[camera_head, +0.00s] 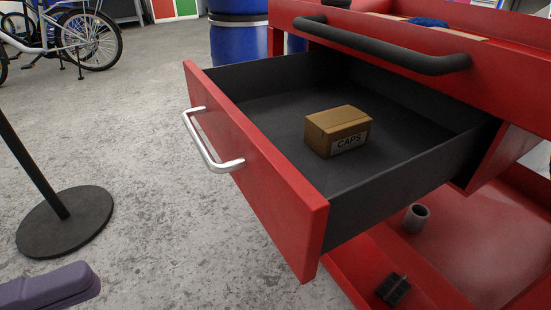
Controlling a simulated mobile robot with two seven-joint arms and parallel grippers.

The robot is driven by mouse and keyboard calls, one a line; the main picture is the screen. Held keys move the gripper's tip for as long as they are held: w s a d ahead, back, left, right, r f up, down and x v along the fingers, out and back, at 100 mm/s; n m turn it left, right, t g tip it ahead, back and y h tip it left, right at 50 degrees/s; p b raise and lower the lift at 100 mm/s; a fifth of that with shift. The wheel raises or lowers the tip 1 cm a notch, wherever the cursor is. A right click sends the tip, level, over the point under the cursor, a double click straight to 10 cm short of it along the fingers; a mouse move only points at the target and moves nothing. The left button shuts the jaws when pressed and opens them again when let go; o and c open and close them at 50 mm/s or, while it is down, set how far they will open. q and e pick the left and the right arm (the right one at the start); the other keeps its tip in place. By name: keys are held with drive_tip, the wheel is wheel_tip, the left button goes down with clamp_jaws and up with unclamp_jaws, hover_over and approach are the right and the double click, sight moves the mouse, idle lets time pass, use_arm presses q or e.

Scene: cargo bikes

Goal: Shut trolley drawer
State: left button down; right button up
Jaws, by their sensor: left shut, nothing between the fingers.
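The red trolley (500,70) stands at the right. Its drawer (255,180) is pulled far out toward the left and front, with a red front panel, a silver bar handle (208,145) and dark grey inner walls. A brown box (338,131) labelled CAPS sits inside on the drawer floor. My left gripper (85,281), purple, shows only in part at the lower left edge. It is shut and empty, well apart from the drawer front and handle. My right gripper is out of view.
A black post on a round base (65,222) stands at the left. A blue barrel (238,40) stands behind the drawer. The trolley's lower shelf holds a grey cylinder (416,217) and a small black item (393,290). Concrete floor is clear between post and drawer.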

use_arm(q)
drive_tip(key=b, duration=0.4)
approach(283, 200)
drive_tip(key=x, duration=0.5)
drive_tip(key=shift+w+d+f, duration=0.1)
drive_tip(key=shift+x, duration=0.75)
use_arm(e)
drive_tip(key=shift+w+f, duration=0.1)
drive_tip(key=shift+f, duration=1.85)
